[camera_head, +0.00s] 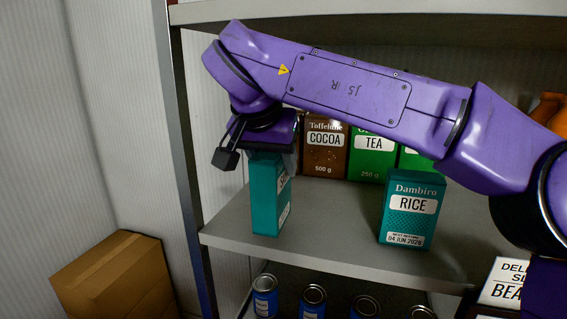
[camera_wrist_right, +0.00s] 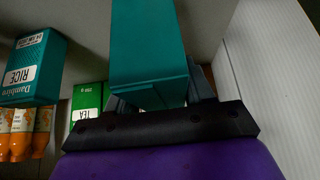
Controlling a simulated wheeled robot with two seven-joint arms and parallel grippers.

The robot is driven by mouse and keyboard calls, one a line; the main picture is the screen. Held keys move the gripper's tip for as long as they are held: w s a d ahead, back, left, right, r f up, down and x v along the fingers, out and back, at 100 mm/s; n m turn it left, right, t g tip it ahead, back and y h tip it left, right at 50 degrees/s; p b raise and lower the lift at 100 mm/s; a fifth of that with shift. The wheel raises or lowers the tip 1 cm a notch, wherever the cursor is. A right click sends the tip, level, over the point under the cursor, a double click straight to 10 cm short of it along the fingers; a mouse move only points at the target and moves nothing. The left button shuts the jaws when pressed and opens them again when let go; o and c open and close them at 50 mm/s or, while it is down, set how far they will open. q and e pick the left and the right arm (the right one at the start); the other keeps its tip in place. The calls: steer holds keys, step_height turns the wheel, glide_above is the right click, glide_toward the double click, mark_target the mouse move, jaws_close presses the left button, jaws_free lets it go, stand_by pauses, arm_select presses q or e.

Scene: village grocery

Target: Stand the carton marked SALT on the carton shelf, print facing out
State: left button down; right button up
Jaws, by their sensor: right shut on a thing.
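A teal carton (camera_head: 267,197) is held upright by its top in my right gripper (camera_head: 272,150), over the left part of the carton shelf (camera_head: 335,215). Its white label, partly legible and starting with S, is on the side turned to the right and seen at a steep angle; a plain teal side faces me. I cannot tell whether its base touches the shelf. In the right wrist view the carton (camera_wrist_right: 148,45) stands between the fingers (camera_wrist_right: 160,102), with no print visible. My left gripper is not in view.
A teal RICE carton (camera_head: 410,210) stands to the right, print outward. Behind are a brown COCOA carton (camera_head: 325,150) and a green TEA carton (camera_head: 372,158). A grey post (camera_head: 182,140) is close on the left. Blue tins (camera_head: 313,298) are below; a cardboard box (camera_head: 115,275) is at lower left.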

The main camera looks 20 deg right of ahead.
steer(key=s+a+m+g+h+p, duration=0.2)
steer(key=s+a+m+g+p, duration=0.4)
steer(key=m+p, duration=0.4)
steer(key=s+m+g, duration=0.1)
steer(key=s+m, duration=0.1)
steer(key=m, duration=0.2)
steer(key=shift+s+r+h, duration=0.2)
steer(key=shift+s+h, duration=0.1)
steer(key=shift+h, duration=0.1)
stand_by(1.1)
steer(key=shift+s+f, duration=0.1)
steer(key=shift+s, duration=0.05)
steer(key=shift+f, duration=0.1)
